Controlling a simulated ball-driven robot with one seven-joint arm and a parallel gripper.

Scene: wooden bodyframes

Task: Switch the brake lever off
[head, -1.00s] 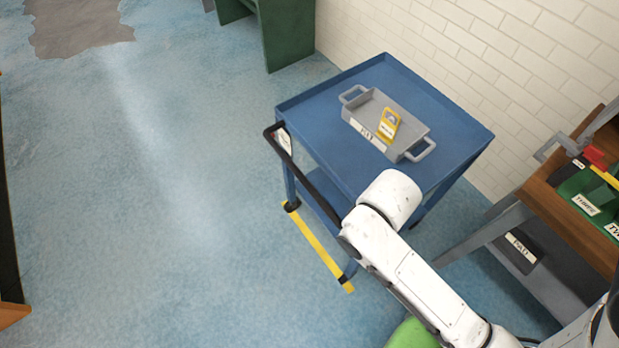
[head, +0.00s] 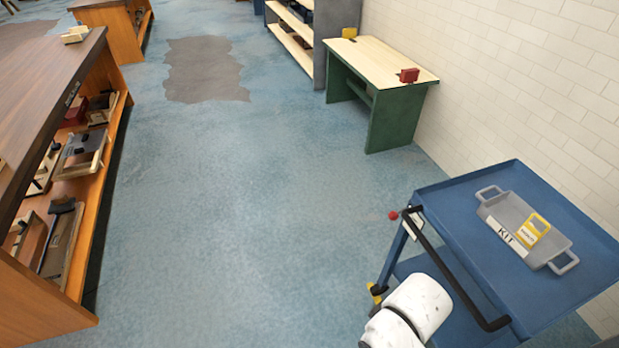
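The blue cart (head: 545,195) stands at the right with a black push handle (head: 450,270) along its left side. A small red knob (head: 393,216) shows beside the handle's far end, next to a white label (head: 412,224); it may belong to the brake lever, but I cannot tell its position. A yellow and black part (head: 378,290) is low at the cart's near-left leg, partly hidden by my white arm (head: 418,306). My arm shows at the bottom, in front of the cart's left side. My gripper is out of view.
A grey KIT tray (head: 510,222) with a yellow tag (head: 533,230) lies on the cart. A green table (head: 395,115) stands by the brick wall (head: 530,80). A wooden shelf unit (head: 60,200) is at left. The blue floor (head: 245,200) between is clear.

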